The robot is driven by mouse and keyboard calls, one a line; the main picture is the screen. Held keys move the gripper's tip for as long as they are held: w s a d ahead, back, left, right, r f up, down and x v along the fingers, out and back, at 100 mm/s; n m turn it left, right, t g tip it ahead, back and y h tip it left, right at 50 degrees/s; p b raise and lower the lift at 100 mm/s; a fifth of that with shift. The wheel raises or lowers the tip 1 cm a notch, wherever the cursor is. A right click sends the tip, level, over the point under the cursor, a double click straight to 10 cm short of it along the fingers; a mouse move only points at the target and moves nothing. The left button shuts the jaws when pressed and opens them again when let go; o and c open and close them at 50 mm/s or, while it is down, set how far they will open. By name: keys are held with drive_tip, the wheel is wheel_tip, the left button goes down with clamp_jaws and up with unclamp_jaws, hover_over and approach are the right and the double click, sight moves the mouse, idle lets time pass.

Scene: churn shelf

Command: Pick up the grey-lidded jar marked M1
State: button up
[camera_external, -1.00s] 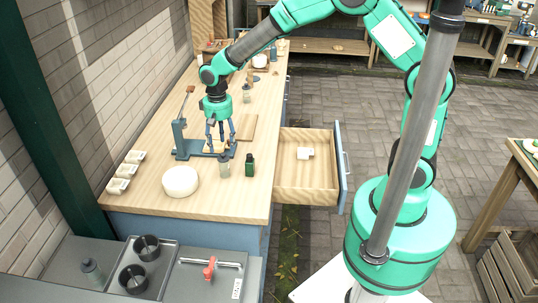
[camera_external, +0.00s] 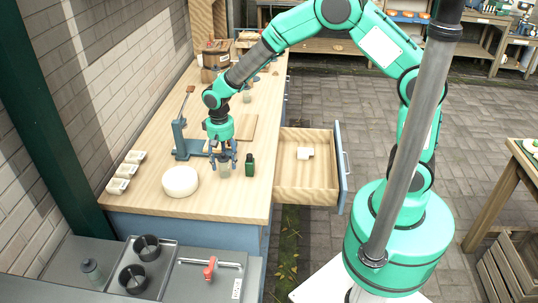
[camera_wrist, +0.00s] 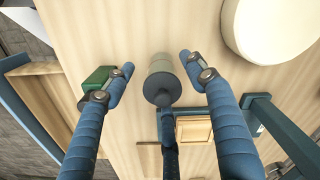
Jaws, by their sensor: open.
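A grey-lidded jar (camera_external: 224,171) stands on the wooden counter (camera_external: 215,205); it also shows in the wrist view (camera_wrist: 161,88), near the middle. No marking can be read on it. My gripper (camera_external: 223,166) points down over the jar, its fingers open on either side of it in the external view. In the wrist view my gripper (camera_wrist: 156,62) has its two blue fingertips spread left and right of the jar, with gaps visible. Part of the jar is hidden behind the fingers in the external view.
A white round block (camera_external: 180,181) lies left. A blue press (camera_external: 181,140) stands behind. An open drawer (camera_external: 305,182) juts out right.

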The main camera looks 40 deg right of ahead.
sight(225, 169)
drive_tip(key=shift+w+f+b, duration=0.1)
drive_tip(key=shift+f+b, duration=0.7)
drive_tip(key=shift+f, duration=1.8)
drive_tip(key=c, duration=1.4)
